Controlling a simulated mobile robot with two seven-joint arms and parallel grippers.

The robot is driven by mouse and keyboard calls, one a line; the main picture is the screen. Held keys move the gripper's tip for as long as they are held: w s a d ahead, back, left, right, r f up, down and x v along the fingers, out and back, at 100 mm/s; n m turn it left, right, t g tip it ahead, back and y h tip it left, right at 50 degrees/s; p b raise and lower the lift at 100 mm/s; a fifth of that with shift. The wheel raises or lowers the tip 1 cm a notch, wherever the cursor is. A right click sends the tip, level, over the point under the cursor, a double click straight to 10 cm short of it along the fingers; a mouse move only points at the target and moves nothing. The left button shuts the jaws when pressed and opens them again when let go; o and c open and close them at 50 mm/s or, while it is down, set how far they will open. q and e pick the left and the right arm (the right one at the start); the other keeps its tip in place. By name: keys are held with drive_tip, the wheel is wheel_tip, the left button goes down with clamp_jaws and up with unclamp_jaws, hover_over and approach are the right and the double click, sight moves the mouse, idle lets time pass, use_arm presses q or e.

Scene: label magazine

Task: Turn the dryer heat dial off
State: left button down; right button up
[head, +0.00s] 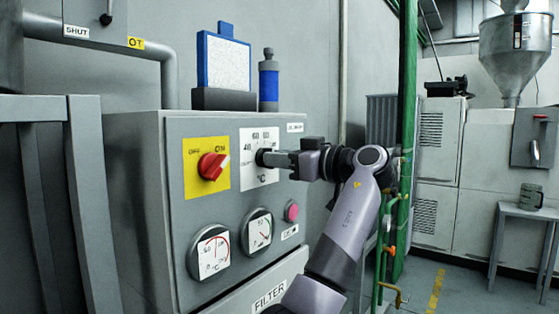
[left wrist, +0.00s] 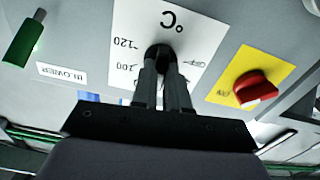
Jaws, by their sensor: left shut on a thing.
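The heat dial is a black knob (left wrist: 158,58) on a white plate (head: 251,176) marked °C, with numbers and an off mark around it. My left gripper (head: 269,158) reaches the plate from the right and is shut on the knob. In the left wrist view its two fingers (left wrist: 160,72) close on either side of the knob, and the picture is upside down. The fingers hide much of the knob, so I cannot tell where it points. My right gripper is not in view.
A red switch (head: 213,166) on a yellow plate sits left of the dial. Two round gauges (head: 213,253) and a pink button (head: 292,212) are below. A tablet-like board (head: 228,62) and a blue bottle (head: 268,82) stand on the cabinet. A green post (head: 405,120) rises behind my arm.

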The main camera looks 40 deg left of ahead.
use_arm(q)
drive_tip(key=shift+f+n+b, duration=0.2)
drive_tip(key=shift+n+b, duration=1.35)
drive_tip(key=shift+n, duration=7.75)
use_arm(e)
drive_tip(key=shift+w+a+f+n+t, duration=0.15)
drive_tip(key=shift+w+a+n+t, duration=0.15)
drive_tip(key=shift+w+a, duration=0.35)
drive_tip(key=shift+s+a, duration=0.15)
use_arm(q)
drive_tip(key=c, duration=1.1)
unclamp_jaws()
drive_tip(key=shift+c, duration=0.2)
drive_tip(key=shift+d, duration=0.1)
